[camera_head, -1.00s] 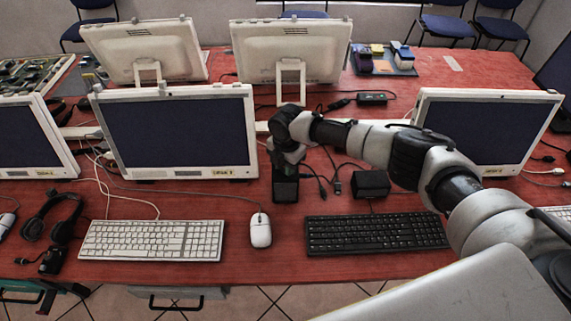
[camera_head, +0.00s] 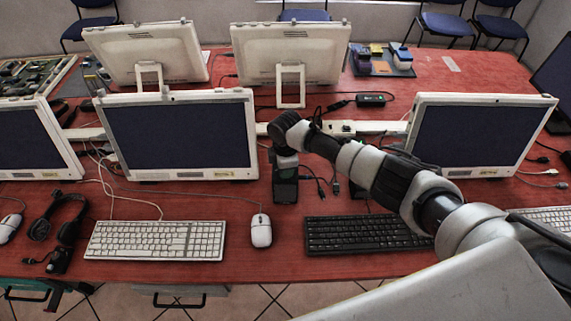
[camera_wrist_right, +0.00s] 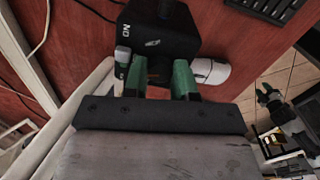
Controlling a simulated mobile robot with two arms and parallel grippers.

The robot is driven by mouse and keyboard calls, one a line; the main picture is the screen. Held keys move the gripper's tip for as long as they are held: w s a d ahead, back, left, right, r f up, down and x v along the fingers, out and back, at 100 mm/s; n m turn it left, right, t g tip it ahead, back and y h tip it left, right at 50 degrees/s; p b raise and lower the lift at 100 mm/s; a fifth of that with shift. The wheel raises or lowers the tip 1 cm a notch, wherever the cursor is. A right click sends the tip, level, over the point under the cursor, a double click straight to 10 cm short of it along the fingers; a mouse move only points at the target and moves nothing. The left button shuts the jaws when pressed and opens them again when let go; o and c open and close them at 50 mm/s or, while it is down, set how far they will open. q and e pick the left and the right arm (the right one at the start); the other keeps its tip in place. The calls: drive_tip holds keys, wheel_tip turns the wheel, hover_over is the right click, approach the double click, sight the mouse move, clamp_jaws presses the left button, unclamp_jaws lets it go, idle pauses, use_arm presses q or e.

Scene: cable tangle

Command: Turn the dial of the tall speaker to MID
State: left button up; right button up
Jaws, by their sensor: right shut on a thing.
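The tall speaker (camera_head: 285,190) is a black upright box on the red table, right of the middle-left monitor. My right gripper (camera_head: 285,157) reaches down to its top from the right. In the right wrist view, the green fingertips of my right gripper (camera_wrist_right: 161,77) are at the dark speaker (camera_wrist_right: 163,35), shut on what seems to be its dial, which the fingers mostly hide. A white label with letters shows beside the left finger; the dial's setting cannot be read. A small dark, green-tipped shape at the right of the wrist view may be my left gripper (camera_wrist_right: 268,96).
A white mouse (camera_head: 261,230) and a black keyboard (camera_head: 362,234) lie in front of the speaker. Monitors (camera_head: 180,135) (camera_head: 477,135) stand at both sides. Cables (camera_head: 318,180) lie to its right. My right arm crosses above the table there.

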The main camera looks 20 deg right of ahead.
drive_tip(key=shift+m+p, duration=0.6)
drive_tip(key=shift+m, duration=1.1)
drive_tip(key=o, duration=0.9)
drive_tip(key=shift+a, duration=0.1)
drive_tip(key=shift+o, duration=0.2)
drive_tip(key=shift+r, duration=0.1)
wheel_tip(320, 180, up, 8)
drive_tip(key=p, duration=0.8)
drive_tip(key=shift+s, duration=0.15)
